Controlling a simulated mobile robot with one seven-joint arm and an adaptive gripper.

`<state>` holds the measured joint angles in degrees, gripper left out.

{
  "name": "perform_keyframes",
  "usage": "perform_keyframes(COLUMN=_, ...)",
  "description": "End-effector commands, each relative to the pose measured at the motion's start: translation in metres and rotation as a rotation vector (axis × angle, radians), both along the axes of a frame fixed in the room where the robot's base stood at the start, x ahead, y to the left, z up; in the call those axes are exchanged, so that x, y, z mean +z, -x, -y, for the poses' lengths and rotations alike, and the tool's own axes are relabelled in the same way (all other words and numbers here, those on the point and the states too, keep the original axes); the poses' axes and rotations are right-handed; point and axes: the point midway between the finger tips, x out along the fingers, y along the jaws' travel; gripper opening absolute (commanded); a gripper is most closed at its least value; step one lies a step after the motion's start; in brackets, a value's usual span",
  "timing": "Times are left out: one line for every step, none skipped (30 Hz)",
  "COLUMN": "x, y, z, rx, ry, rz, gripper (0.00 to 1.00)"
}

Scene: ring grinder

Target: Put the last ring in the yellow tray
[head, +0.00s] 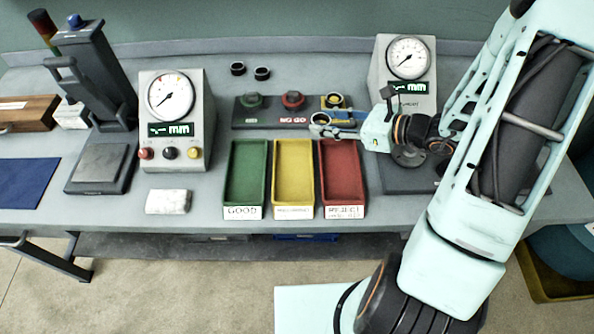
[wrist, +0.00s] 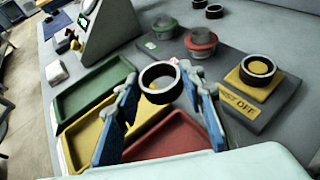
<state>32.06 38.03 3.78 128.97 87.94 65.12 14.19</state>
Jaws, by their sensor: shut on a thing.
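My gripper (head: 325,126) is shut on a dark ring with a pale inside (head: 320,118). The ring also shows between the blue fingers in the wrist view (wrist: 160,67). It is held in the air above the back end of the red tray (head: 341,188), near the yellow tray. The yellow tray (head: 293,172) lies between the green tray (head: 246,172) and the red one, and its visible floor is empty. In the wrist view the yellow tray (wrist: 90,138) is left of the ring, partly hidden by a finger.
Behind the trays is a dark block with green (head: 252,100), red (head: 293,100) and yellow stations. A dark ring (wrist: 257,66) sits on the yellow station. Two dark rings (head: 237,68) (head: 262,73) lie farther back. Gauge boxes stand left (head: 178,120) and right (head: 405,75).

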Motion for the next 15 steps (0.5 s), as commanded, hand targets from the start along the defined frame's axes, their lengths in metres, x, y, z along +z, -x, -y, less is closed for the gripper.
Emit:
perform_keyframes(x=0.0, y=0.001, z=-0.018, rx=0.025, ry=0.003, rz=0.008, gripper=0.1)
perform_keyframes(x=0.004, y=0.002, z=-0.027, rx=0.036, ry=0.003, rz=0.009, gripper=0.1)
perform_keyframes(x=0.009, y=0.005, z=-0.041, rx=0.052, ry=0.002, rz=0.009, gripper=0.1)
perform_keyframes(x=0.013, y=0.007, z=-0.052, rx=0.064, ry=0.002, rz=0.009, gripper=0.1)
perform_keyframes(x=0.016, y=0.01, z=-0.061, rx=0.075, ry=0.001, rz=0.009, gripper=0.1)
perform_keyframes(x=0.021, y=0.014, z=-0.075, rx=0.09, ry=0.001, rz=0.009, gripper=0.1)
perform_keyframes(x=0.024, y=0.018, z=-0.085, rx=0.102, ry=0.0, rz=0.008, gripper=0.1)
perform_keyframes(x=0.027, y=0.022, z=-0.095, rx=0.114, ry=0.0, rz=0.008, gripper=0.1)
perform_keyframes(x=0.03, y=0.029, z=-0.108, rx=0.13, ry=0.001, rz=0.008, gripper=0.1)
perform_keyframes(x=0.033, y=0.034, z=-0.118, rx=0.141, ry=0.001, rz=0.008, gripper=0.1)
perform_keyframes(x=0.035, y=0.039, z=-0.127, rx=0.152, ry=0.001, rz=0.007, gripper=0.1)
perform_keyframes(x=0.038, y=0.047, z=-0.139, rx=0.167, ry=0.001, rz=0.008, gripper=0.1)
perform_keyframes(x=0.04, y=0.052, z=-0.147, rx=0.177, ry=0.001, rz=0.007, gripper=0.1)
perform_keyframes(x=0.042, y=0.058, z=-0.155, rx=0.187, ry=0.001, rz=0.007, gripper=0.1)
perform_keyframes(x=0.043, y=0.065, z=-0.164, rx=0.198, ry=0.001, rz=0.006, gripper=0.1)
